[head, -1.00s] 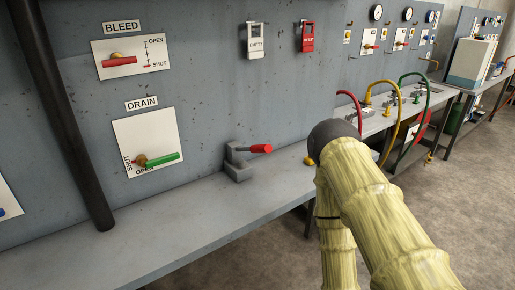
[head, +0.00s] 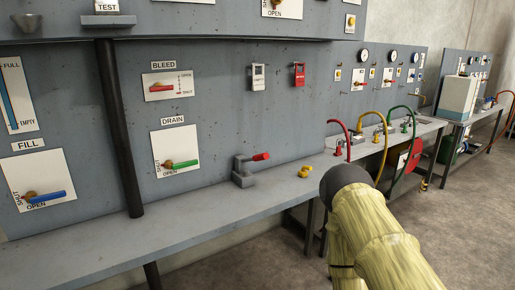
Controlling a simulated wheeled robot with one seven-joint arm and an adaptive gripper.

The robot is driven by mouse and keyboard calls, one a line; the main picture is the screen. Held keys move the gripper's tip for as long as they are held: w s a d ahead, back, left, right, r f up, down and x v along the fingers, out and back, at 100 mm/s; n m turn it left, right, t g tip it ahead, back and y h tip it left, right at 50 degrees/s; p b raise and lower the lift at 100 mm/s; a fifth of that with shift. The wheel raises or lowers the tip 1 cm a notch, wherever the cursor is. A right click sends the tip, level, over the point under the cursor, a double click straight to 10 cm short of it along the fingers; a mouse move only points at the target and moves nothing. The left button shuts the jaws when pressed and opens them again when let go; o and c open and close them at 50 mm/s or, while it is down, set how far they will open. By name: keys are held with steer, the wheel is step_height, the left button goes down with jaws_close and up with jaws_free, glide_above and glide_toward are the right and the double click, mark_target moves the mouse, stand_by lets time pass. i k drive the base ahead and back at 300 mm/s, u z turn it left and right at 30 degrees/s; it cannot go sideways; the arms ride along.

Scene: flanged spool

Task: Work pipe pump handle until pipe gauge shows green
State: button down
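A grey lever device with a red grip (head: 261,157) stands on the bench against the panel in the head view; no label shows that it is the pipe pump handle. A dark vertical pipe (head: 122,130) runs down the panel to the bench at left. Small round white-faced gauges (head: 393,57) sit on the panels further right, too small to read, and I cannot tell which is the pipe gauge. My arm reaches up from the bottom right, ending in view at a dark joint. My gripper is not in view.
A long grey bench (head: 190,224) runs along the panel. The DRAIN valve has a green handle (head: 184,164), BLEED a red one (head: 161,88), FILL a blue one (head: 48,197). Red, yellow and green hoses (head: 402,149) arch over the bench at right. Open floor (head: 450,230) lies at right.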

mark_target(265, 156)
steer(key=u, duration=0.2)
steer(key=i, duration=0.9)
steer(key=u, duration=0.55)
